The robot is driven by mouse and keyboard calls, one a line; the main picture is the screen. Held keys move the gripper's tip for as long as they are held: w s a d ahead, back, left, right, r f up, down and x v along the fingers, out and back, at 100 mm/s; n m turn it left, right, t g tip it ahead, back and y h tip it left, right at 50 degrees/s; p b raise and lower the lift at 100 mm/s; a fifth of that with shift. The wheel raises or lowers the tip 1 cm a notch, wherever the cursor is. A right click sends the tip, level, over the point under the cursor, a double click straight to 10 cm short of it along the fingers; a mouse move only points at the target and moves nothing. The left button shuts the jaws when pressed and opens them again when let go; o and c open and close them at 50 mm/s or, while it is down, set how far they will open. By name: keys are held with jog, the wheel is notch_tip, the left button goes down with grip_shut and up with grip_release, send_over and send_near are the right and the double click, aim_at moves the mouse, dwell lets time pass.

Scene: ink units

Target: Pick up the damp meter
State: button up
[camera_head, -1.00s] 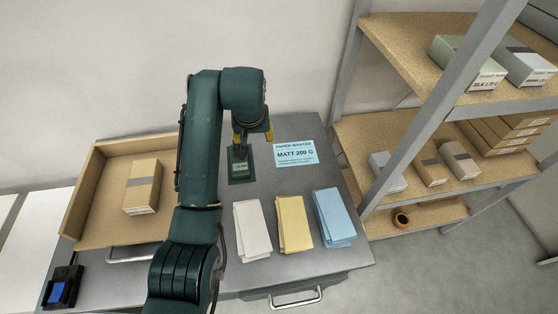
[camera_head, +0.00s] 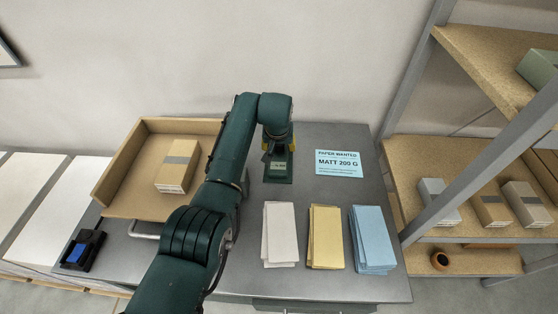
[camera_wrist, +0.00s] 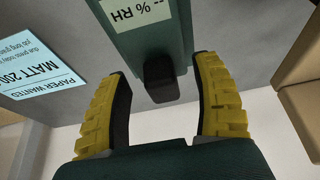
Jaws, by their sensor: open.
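The damp meter (camera_head: 279,174) is a dark green device with a pale display, on the grey worktop behind the paper stacks. In the wrist view the meter (camera_wrist: 150,42) shows a "% RH" display and a black stub at its near end. My gripper (camera_head: 278,143) is at the far end of the meter in the head view. In the wrist view the yellow-padded fingers of my gripper (camera_wrist: 162,84) are spread apart, with the black stub between their tips. Gaps show on both sides of the stub. The meter's far part is out of the wrist view.
A blue card (camera_head: 339,164) reading "MATT 200 G" lies right of the meter. White (camera_head: 279,235), yellow (camera_head: 326,237) and blue (camera_head: 373,240) paper stacks lie in front. A tray (camera_head: 128,200) with a box (camera_head: 178,166) is at left. Shelving (camera_head: 405,165) stands at right.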

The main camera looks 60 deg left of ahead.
jog(key=shift+x, duration=0.8)
jog(key=shift+d, duration=0.1)
grip_shut()
